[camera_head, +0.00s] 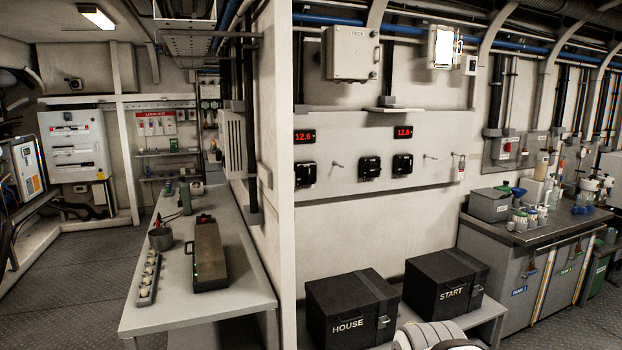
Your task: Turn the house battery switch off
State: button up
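Several black switches are mounted on the pale wall panel (345,140). The left switch (305,174) is below a red 12.6 display (304,136). A middle switch (370,168) has no display above it. A right switch (402,165) is below another 12.6 display (403,132). Their labels and knob positions are too small to read. A black box marked HOUSE (347,312) stands below the left switch, with a black box marked START (446,284) to its right. A white rounded part of my arm shows at the bottom edge; my gripper is not visible.
A white post (279,200) stands just left of the panel. A grey bench (230,290) with a long case (208,255) is left of it. A steel counter (530,233) with bottles is on the right. The air before the panel looks clear.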

aim_at(306, 174)
jog(key=k, duration=0.65)
jog(key=u, duration=0.2)
jog(key=i, duration=0.75)
jog(key=z, duration=0.6)
jog(key=k, duration=0.65)
jog(key=z, duration=0.85)
jog(key=k, duration=0.75)
jog(key=z, duration=0.25)
jog(key=i, duration=1.35)
jog(key=u, duration=1.2)
jog(key=i, duration=1.5)
jog(key=u, duration=0.9)
